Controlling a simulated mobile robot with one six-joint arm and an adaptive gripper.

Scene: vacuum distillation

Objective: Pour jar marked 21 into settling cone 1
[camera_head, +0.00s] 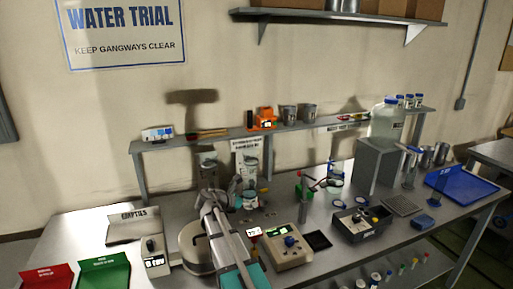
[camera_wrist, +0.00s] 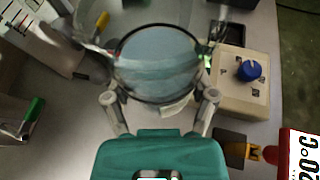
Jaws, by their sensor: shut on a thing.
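In the wrist view a round, clear glass jar (camera_wrist: 158,62) with a dark rim sits between the fingers of my gripper (camera_wrist: 161,96), which is shut on it. Pale bluish liquid seems to be inside. No number 21 can be read on it. In the head view my gripper (camera_head: 236,190) is low over the bench, just in front of two clear vessels. The left clear vessel (camera_head: 208,162) and the right clear vessel (camera_head: 248,163) may be settling cones; which is cone 1 I cannot tell. Their lower parts are partly hidden by my arm.
A beige device with a blue knob (camera_head: 290,243) stands right of my arm, and a small display box (camera_head: 154,255) stands left. A red tray (camera_head: 47,277) and a green tray (camera_head: 104,271) lie at the front left. A raised shelf (camera_head: 222,136) runs behind.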

